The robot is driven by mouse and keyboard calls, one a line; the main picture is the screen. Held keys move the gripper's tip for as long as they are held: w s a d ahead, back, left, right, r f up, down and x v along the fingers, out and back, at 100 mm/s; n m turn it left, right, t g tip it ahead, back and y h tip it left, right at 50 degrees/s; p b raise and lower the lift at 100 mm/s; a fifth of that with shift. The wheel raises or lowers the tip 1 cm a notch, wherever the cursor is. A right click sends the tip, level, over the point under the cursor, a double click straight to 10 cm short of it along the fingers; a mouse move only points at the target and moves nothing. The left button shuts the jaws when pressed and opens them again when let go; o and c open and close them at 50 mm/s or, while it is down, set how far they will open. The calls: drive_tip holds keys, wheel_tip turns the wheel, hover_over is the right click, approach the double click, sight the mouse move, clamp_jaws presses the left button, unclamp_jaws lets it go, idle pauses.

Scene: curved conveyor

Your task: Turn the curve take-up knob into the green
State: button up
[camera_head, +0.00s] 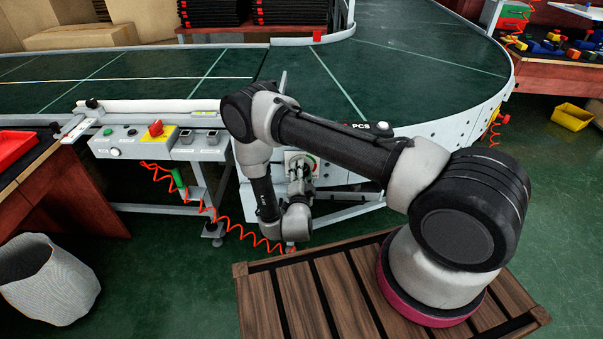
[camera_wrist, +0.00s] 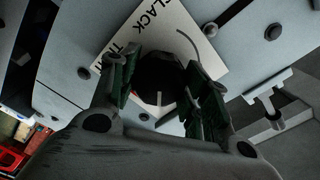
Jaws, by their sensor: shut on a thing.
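The take-up knob (camera_wrist: 163,76) is black and round. In the wrist view it sits between the two fingers of my gripper (camera_wrist: 159,72), which is shut on it. A short pale mark shows on the knob's lower side. Behind it is a white dial plate (camera_wrist: 128,50) with "SLACK" and part of another word in black; a thin curved line shows near its upper edge. I cannot make out the green zone in this view. In the head view the dial plate (camera_head: 292,156) shows small on the conveyor's side, and my gripper (camera_head: 299,178) mostly covers the knob.
A control box (camera_head: 158,138) with a red switch and buttons is left of my arm. Coiled orange cable (camera_head: 232,227) hangs below it. The green curved belt (camera_head: 410,50) runs above the dial. A grey bracket (camera_wrist: 277,112) stands right of the fingers.

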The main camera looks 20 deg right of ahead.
drive_tip(key=o, duration=1)
drive_tip(key=v, duration=1.2)
